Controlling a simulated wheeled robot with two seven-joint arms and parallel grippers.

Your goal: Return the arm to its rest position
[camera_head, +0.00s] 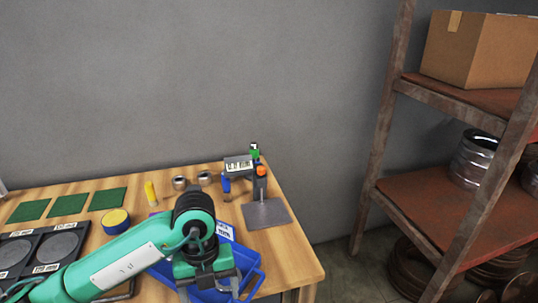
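My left arm comes in from the lower left and reaches over the table. My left gripper (210,288) is at the front right of the table, above a blue tray (254,270). Its two fingers look spread apart, and I see nothing between them, though the view from above hides part of the gap. My arm covers much of the tray. My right gripper is not in view.
The wooden table (290,262) holds green mats (68,205), a yellow cylinder (151,193), a yellow-topped round container (115,220), metal rings (180,183) and a grey-based stand (266,213). A black panel (85,240) lies left. Shelves (440,212) stand right, beyond a floor gap.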

